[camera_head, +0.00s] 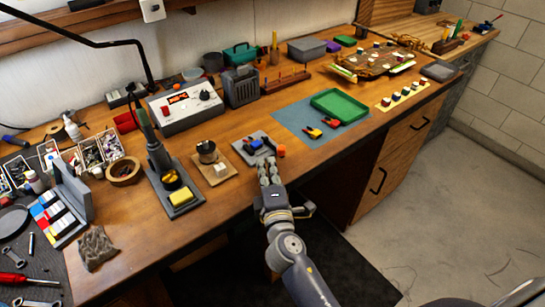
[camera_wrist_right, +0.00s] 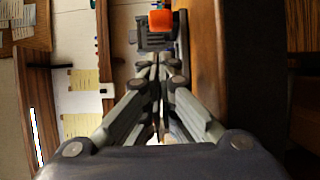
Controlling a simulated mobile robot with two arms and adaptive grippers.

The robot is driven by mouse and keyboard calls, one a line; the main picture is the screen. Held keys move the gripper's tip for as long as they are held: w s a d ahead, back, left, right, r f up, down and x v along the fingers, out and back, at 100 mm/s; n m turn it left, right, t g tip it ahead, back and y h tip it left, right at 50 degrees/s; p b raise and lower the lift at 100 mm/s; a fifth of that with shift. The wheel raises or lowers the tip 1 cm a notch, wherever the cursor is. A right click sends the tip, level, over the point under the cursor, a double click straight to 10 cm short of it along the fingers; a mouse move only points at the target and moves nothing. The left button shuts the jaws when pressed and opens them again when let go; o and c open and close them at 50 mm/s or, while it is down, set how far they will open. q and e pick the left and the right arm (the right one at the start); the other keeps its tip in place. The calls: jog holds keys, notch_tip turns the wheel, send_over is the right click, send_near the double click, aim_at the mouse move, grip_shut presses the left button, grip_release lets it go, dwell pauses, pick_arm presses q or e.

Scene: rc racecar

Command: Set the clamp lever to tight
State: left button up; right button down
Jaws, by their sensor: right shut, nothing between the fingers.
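A small clamp fixture (camera_head: 252,147) with dark and blue parts sits on a grey plate near the front edge of the workbench. An orange knob-like end (camera_head: 281,151), seemingly the lever's, shows at its right side. In the right wrist view the orange end (camera_wrist_right: 160,19) is at the top, beside the dark clamp body (camera_wrist_right: 153,40). My right gripper (camera_head: 267,163) is shut and empty, at the front of the fixture. Its fingertips (camera_wrist_right: 158,68) point at the clamp body; I cannot tell whether they touch it. My left gripper is out of view.
Left of the clamp are a wooden block with a dark cup (camera_head: 207,152) and a soldering iron stand with a yellow sponge (camera_head: 181,197). To the right lies a blue mat (camera_head: 288,117) with a green tray (camera_head: 340,104). The bench's front edge is close to my right gripper.

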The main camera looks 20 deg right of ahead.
aim_at(281, 152)
jog(key=shift+w+d, duration=0.75)
jog(key=shift+d, duration=0.35)
jog(key=shift+d+r+n+y+p, duration=0.1)
jog(key=shift+d+n+y+p, duration=0.8)
jog(key=shift+y, duration=0.5)
jog(key=shift+d, duration=0.1)
jog(key=n+y, duration=0.1)
jog(key=d+y+p, duration=0.1)
jog(key=shift+w+d+n+y, duration=0.1)
jog(key=shift+d+n+y, duration=0.15)
jog(key=shift+n+y, duration=0.15)
jog(key=d+n+y, duration=0.1)
jog(key=w+d+n+g+y+b, duration=0.1)
jog(key=y, duration=0.1)
jog(key=d+n+g+y+b, duration=0.1)
jog(key=y, duration=0.1)
jog(key=shift+w+d+f+n, duration=0.15)
jog(key=shift+d+f+n, duration=0.05)
jog(key=shift+f+n, duration=0.1)
jog(key=shift+w+d+n+g+y+b, duration=0.45)
jog(key=shift+d+n+g+y+b, duration=0.25)
jog(key=shift+y, duration=0.5)
jog(key=shift+w+b, duration=0.15)
jog(key=shift+b, duration=0.2)
jog(key=shift+w+d+r+b, duration=0.1)
jog(key=shift+w+d+b, duration=0.25)
jog(key=shift+w, duration=0.05)
jog(key=shift+w+d+r+b, duration=0.1)
jog(key=shift+w+d+b, duration=0.6)
jog(key=shift+w, duration=0.3)
